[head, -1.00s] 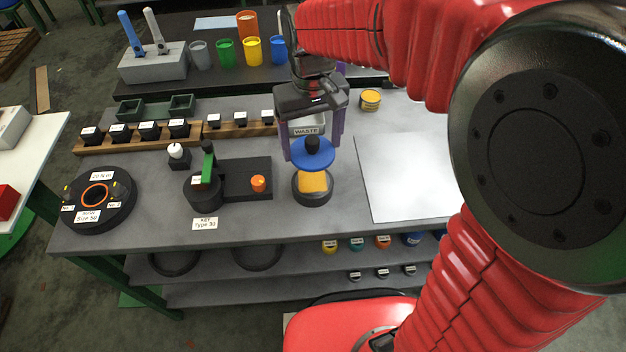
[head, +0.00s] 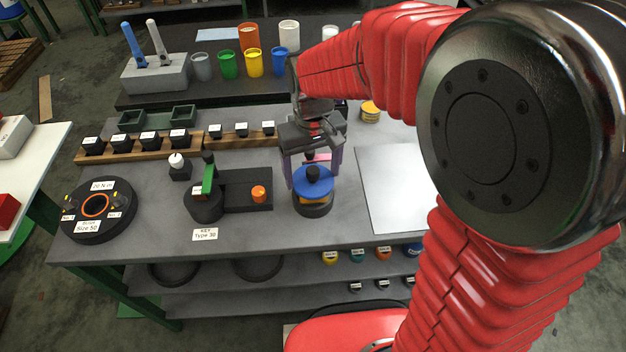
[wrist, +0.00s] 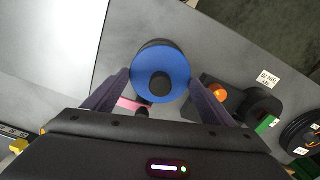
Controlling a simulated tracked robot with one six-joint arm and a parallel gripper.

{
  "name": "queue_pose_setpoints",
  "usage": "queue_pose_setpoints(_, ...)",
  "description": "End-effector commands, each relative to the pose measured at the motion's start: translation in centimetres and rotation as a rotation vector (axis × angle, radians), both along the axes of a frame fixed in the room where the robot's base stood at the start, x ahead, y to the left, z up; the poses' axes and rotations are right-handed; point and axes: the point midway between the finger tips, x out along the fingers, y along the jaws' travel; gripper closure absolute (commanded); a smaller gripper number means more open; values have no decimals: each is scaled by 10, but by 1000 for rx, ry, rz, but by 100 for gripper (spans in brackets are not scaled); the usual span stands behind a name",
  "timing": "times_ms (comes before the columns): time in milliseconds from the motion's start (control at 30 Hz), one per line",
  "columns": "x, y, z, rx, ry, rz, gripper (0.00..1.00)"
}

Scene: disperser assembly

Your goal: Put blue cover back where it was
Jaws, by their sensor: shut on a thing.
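The blue cover (head: 313,182), a round disc with a black knob, is between the two purple fingers of my gripper (head: 314,178). My gripper is shut on it, with the fingers at opposite sides of its rim, as the wrist view shows the cover (wrist: 160,68) too. The cover is over the round black container (head: 313,209) on the grey table. A strip of yellow-orange contents shows between cover and container. I cannot tell whether the cover touches the container.
A pink item (head: 318,157) is just behind the cover. A pale plate (head: 395,185) lies to the right. Coloured cups (head: 252,63) stand at the back.

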Motion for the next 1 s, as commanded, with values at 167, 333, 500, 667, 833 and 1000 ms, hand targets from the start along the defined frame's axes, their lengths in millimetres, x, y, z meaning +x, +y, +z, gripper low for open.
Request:
queue_pose_setpoints(167,0,0,-6,0,0,0,56)
queue_pose_setpoints(333,0,0,-28,-1,2,0,56)
queue_pose_setpoints(500,0,0,-37,0,0,0,56)
queue_pose_setpoints(667,0,0,-37,0,-1,0,56)
queue_pose_setpoints(833,0,0,-39,0,0,0,22)
queue_pose_setpoints(1000,0,0,-39,0,0,0,10)
